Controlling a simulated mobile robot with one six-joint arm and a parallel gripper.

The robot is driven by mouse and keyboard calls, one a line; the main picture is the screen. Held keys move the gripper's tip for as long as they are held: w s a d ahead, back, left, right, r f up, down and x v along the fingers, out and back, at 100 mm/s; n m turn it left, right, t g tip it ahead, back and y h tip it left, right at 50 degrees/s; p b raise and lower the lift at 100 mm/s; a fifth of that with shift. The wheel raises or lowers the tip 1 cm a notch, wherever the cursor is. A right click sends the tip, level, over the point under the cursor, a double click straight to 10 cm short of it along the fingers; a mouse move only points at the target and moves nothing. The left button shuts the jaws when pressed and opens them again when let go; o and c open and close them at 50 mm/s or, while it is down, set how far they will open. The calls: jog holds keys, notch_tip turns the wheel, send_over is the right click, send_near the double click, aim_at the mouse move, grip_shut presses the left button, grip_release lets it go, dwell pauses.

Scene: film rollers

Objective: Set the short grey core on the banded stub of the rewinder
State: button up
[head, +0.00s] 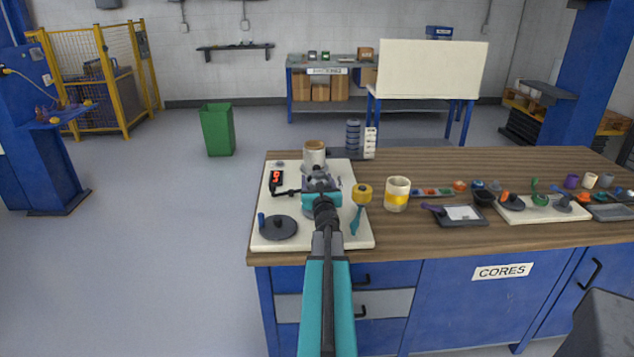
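My arm reaches forward over the wooden bench. My gripper (319,174) is over the cream board (358,236) at the bench's left end, seen from behind. Its fingers are small and partly hidden by my wrist, so I cannot tell whether they are open or hold anything. Some grey shows around and below my wrist, but I cannot make out whether it is the short grey core. A dark grey disc (279,228) with a short post lies at the board's front left. I cannot clearly pick out the banded stub.
A beige cylinder (314,153) stands just beyond my gripper. A yellow-topped teal tool (361,195) is to its right. A cream cup with a yellow band (397,193), a dark tray (460,215) and a second cream board (535,213) with small parts stand farther right.

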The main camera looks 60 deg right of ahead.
jog(key=shift+f, duration=0.1)
dwell(0.3)
jog(key=o, duration=1.2)
jog(key=shift+o, duration=0.2)
jog(key=shift+b+v, duration=0.8)
jog(key=shift+v, duration=3.3)
jog(key=shift+s+a, duration=0.1)
jog(key=shift+a, duration=0.05)
jog(key=shift+p, duration=0.95)
jog(key=a+p, duration=0.1)
jog(key=p, duration=0.2)
jog(key=shift+s+p, duration=0.25)
jog(key=shift+p, duration=0.1)
jog(key=p, duration=0.3)
jog(key=shift+s+a, duration=0.3)
jog(key=shift+s, duration=0.05)
jog(key=shift+s+a+p, duration=0.2)
jog(key=shift+s+p, duration=0.1)
jog(key=shift+p, duration=0.6)
